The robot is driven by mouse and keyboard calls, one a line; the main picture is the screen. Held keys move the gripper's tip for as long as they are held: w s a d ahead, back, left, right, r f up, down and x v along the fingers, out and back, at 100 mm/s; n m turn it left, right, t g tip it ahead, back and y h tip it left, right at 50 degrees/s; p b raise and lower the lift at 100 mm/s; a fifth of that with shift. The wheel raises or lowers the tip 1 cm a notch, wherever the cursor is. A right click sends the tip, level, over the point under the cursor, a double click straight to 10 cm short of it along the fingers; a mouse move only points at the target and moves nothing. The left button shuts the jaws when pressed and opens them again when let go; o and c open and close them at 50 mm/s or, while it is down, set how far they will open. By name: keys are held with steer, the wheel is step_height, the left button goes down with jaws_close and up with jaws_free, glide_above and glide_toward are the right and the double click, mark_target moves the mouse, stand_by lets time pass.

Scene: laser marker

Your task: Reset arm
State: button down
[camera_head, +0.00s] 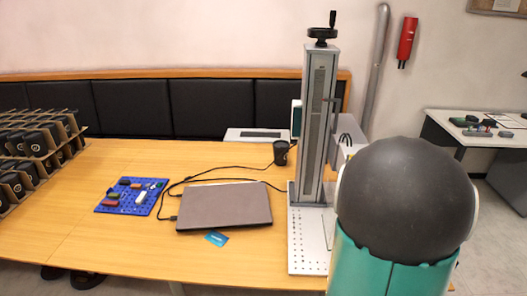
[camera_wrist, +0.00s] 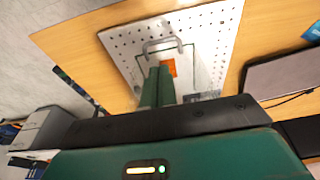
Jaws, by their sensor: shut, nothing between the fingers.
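My gripper (camera_wrist: 157,84) shows in the wrist view with its two green fingers together and nothing between them. It is over the white perforated base plate (camera_wrist: 125,47) of the laser marker. A small orange patch (camera_wrist: 172,66) and a grey bracket-shaped handle (camera_wrist: 163,44) show just beyond the fingertips. I cannot tell whether the fingers touch anything there. In the head view the laser marker's column (camera_head: 318,125) stands upright with a black crank on top. My arm fills the right foreground there, and my gripper is hidden.
A closed laptop (camera_head: 223,205) lies left of the marker, with a blue card (camera_head: 216,239) in front. A blue pegboard (camera_head: 128,197) with small parts lies farther left. A black cup (camera_head: 281,152) stands behind. Cardboard racks (camera_head: 35,145) occupy the left end. The front left table is clear.

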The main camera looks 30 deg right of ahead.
steer(key=w+a+r+n+t+y, duration=0.15)
steer(key=a+r, duration=0.35)
steer(key=a, duration=0.6)
steer(key=w+a+r+n+t, duration=0.15)
steer(key=a+r, duration=0.35)
steer(key=a, duration=0.5)
steer(key=s+a+r+n, duration=0.1)
steer(key=s+a+r, duration=0.1)
steer(key=a, duration=0.5)
steer(key=s+a+r+n, duration=0.2)
steer(key=s+a, duration=0.2)
steer(key=a, duration=0.3)
steer(key=shift+s+a+t, duration=0.25)
steer(key=shift+s+t, duration=0.05)
steer(key=shift+s, duration=0.1)
steer(key=shift+d+r, duration=0.1)
steer(key=shift+d, duration=0.05)
